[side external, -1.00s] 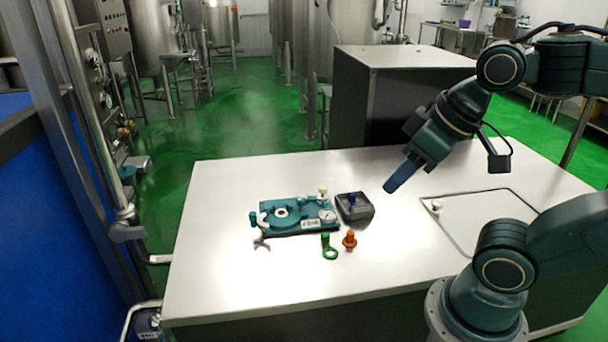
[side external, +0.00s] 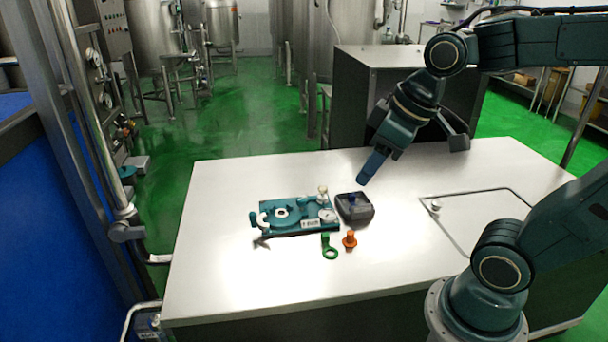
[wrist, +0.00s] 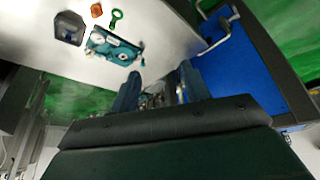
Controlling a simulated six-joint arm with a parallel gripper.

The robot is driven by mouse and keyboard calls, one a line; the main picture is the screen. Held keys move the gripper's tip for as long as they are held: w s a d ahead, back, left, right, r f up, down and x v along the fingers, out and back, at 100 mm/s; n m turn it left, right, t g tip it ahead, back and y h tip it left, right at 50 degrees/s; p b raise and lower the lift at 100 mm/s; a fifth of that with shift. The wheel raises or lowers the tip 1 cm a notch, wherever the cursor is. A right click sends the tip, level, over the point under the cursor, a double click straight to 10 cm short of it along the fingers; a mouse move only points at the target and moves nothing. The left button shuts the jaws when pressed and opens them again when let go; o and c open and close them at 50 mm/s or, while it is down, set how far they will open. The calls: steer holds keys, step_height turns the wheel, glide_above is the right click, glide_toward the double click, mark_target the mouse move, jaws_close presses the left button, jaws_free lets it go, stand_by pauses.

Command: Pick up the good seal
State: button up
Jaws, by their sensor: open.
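A green ring with a tab (side external: 326,240) lies flat on the steel table, and an orange knobbed piece (side external: 349,240) stands just right of it. Both also show at the top of the wrist view, the green ring (wrist: 116,15) and the orange piece (wrist: 96,10). I cannot tell which piece is the good seal. A dark box (side external: 356,212) with a blue piece showing at its top stands behind them. My gripper (side external: 363,181) is in the air above and behind the box, apart from everything. In the wrist view its fingers (wrist: 158,86) are apart with nothing between them.
A teal fixture (side external: 270,228) with a round seat, a gauge and a light knob sits left of the box. A panel with a small knob (side external: 480,215) is set in the table at right. The table's front left is clear.

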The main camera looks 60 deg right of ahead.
steer(key=w+d+f+n+g+y, duration=0.1)
steer(key=w+d+f+n, duration=0.3)
steer(key=w, duration=0.6)
steer(key=n+y, duration=0.3)
steer(key=y, duration=0.2)
glide_above(327, 234)
steer(key=s+a, duration=0.1)
step_height(327, 234, down, 21)
steer(key=s+d+f+t, duration=0.1)
steer(key=f, duration=0.3)
steer(key=s+d+f+t, duration=0.1)
steer(key=d+f, duration=0.1)
steer(key=f, duration=0.1)
steer(key=s+d+f+t+y, duration=0.1)
steer(key=d+f, duration=0.1)
steer(key=f, duration=0.2)
steer(key=shift+f+t, duration=0.3)
steer(key=shift+f, duration=0.05)
steer(key=shift+w+a+f, duration=0.3)
steer(key=shift+w+f, duration=0.1)
steer(key=shift+x, duration=3.1)
